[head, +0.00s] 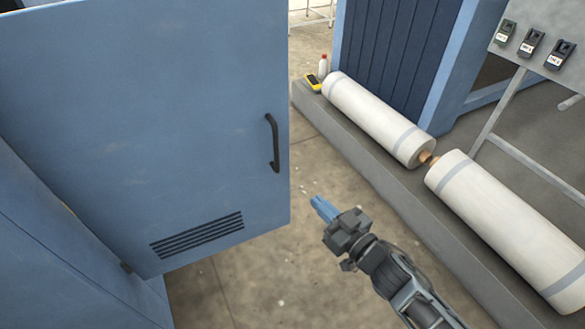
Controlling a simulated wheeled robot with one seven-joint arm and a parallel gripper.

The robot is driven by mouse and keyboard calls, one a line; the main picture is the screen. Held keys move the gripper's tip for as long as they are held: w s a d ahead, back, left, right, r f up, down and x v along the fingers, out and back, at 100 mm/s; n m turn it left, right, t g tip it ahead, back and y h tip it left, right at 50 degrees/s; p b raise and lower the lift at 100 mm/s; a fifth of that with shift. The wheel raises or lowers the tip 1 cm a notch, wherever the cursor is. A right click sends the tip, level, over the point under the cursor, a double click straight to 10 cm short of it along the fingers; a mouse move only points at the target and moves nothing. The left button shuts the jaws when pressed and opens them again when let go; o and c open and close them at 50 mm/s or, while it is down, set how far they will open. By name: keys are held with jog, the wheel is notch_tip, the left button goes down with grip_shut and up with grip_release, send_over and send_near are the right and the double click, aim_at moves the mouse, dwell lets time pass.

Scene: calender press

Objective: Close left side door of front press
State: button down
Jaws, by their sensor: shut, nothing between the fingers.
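A blue metal door (120,110) fills the upper left of the head view. It stands swung out from the blue cabinet body (60,270) at the lower left. A dark bar handle (273,143) is near its right edge, and a slotted vent (197,235) is near its bottom. My gripper (320,206), with blue fingertips, is shut and empty. In the picture it is to the right of the door's lower right corner and below the handle, apart from both. The depth between gripper and door is hard to judge.
White rolls (385,120) lie end to end on a grey ledge (375,195) at the right. A white bottle (323,67) and a yellow device (313,82) are at its far end. A panel with switches (525,40) is at the upper right. Concrete floor (270,265) between door and ledge is clear.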

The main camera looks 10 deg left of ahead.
jog(key=b, duration=0.5)
send_near(278, 164)
jog(key=x, duration=0.5)
jog(key=shift+f, duration=0.3)
jog(key=shift+b+x, duration=0.5)
jog(key=shift+x, duration=0.45)
jog(key=shift+r, duration=0.2)
